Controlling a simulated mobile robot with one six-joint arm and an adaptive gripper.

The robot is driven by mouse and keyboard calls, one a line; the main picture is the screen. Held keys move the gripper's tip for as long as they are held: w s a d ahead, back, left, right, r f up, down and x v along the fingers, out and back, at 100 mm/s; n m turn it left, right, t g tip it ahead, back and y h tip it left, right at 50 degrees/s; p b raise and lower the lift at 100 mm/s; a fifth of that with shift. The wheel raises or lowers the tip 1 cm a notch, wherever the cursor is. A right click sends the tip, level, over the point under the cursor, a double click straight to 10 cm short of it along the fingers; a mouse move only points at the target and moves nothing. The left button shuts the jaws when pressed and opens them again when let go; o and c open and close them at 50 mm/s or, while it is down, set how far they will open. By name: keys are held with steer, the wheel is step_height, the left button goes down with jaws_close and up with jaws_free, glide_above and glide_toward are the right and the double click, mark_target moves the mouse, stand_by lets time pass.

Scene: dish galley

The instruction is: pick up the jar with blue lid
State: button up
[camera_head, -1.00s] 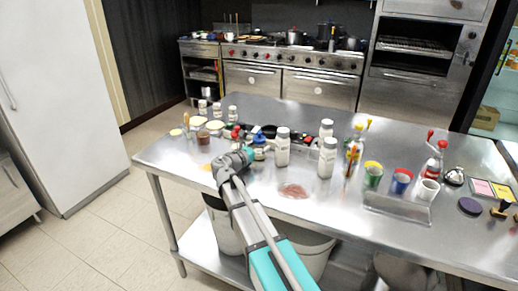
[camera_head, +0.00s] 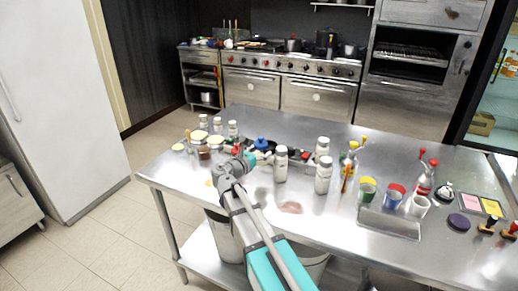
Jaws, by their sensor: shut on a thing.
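The jar with the blue lid (camera_head: 261,143) is near the left-centre of the steel table in the head view, with mostly its blue top showing. My gripper (camera_head: 257,156) is shut on it, and the jar appears held a little above the tabletop. My gripper and the clutter around it hide much of the jar's body.
White-capped shakers (camera_head: 280,165) stand close to the right on the steel table (camera_head: 240,192). Several jars (camera_head: 203,151) stand to the left. Colored cups (camera_head: 394,196) and a metal tray (camera_head: 388,224) are farther right. The table's front middle is mostly clear.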

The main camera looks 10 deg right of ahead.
steer(key=s+r+p, duration=0.4)
steer(key=s+r, duration=0.1)
steer(key=s, duration=0.5)
steer(key=shift+s+d+r+p, duration=0.15)
steer(key=shift+d+r+p, duration=0.1)
steer(key=shift+d+p, duration=0.05)
steer(key=shift+d+r, duration=0.1)
steer(key=w+d+r+n+t+y+p, duration=0.1)
steer(key=w, duration=0.2)
steer(key=w+d+r+n+t+y+p, duration=0.2)
steer(key=w, duration=0.1)
steer(key=w+d+r+n+t+y+p, duration=0.1)
steer(key=w+r+y+p, duration=0.1)
steer(key=w, duration=0.1)
steer(key=shift+w+d, duration=0.25)
steer(key=shift+w, duration=0.05)
steer(key=shift+w, duration=0.1)
steer(key=shift+w+d+f+b, duration=0.15)
steer(key=shift+w+f+b, duration=1.35)
steer(key=shift+w, duration=0.65)
steer(key=shift+w+d+f+b, duration=0.15)
steer(key=shift+w+f+b, duration=1.35)
steer(key=shift+w, duration=0.7)
steer(key=shift+w+d+f+b, duration=0.15)
steer(key=shift+w+f+b, duration=1.35)
steer(key=shift+w, duration=0.65)
